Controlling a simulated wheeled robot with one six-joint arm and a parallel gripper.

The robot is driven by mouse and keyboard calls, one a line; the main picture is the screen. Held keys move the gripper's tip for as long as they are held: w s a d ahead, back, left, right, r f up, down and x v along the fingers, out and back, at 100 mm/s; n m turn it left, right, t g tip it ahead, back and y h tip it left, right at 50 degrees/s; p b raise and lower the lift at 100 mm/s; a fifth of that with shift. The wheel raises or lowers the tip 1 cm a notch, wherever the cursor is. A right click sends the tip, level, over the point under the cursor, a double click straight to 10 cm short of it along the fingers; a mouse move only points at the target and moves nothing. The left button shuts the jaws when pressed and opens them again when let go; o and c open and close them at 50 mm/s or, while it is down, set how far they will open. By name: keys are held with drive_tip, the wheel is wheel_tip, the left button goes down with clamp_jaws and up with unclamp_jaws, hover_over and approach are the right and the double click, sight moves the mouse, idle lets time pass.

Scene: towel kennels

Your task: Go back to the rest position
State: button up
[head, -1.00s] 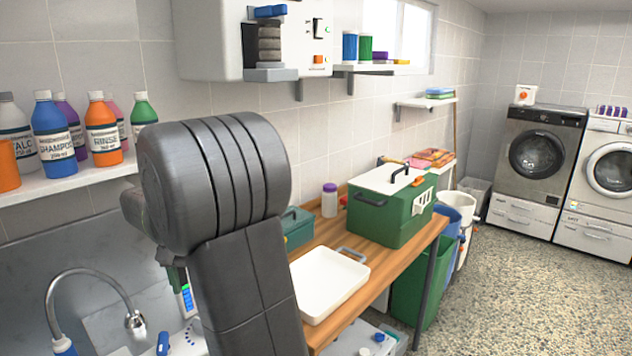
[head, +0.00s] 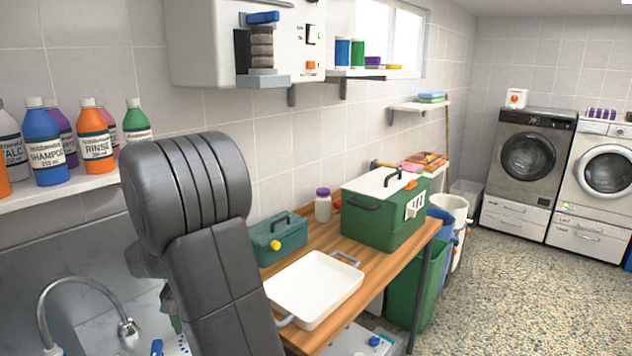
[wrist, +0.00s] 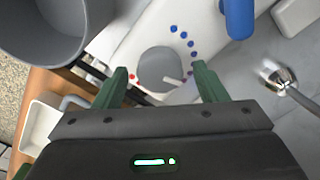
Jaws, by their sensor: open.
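My gripper (wrist: 158,88) shows in the wrist view with its two green fingers spread wide apart. It is open, and nothing is held between the fingers. Below it is a white surface (wrist: 195,62) with a grey round shape and several blue dots. In the head view my dark grey arm stands in the front left-centre, and the gripper itself is hidden behind it.
A steel tap (head: 85,285) stands at the lower left. A white tray (head: 315,290), a teal box (head: 277,240) and a green box (head: 385,210) stand on the wooden bench (head: 390,275). Bottles line the left shelf (head: 60,192). The speckled floor (head: 500,290) at right is clear.

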drive_tip(key=shift+r, duration=0.15)
wheel_tip(320, 180, up, 13)
wheel_tip(320, 180, down, 13)
drive_tip(key=shift+f, duration=0.2)
drive_tip(key=n, duration=1.3)
drive_tip(key=shift+n, duration=2.4)
drive_tip(key=shift+d+r+p, duration=0.1)
drive_tip(key=shift+r+p, duration=0.1)
drive_tip(key=shift+p, duration=0.1)
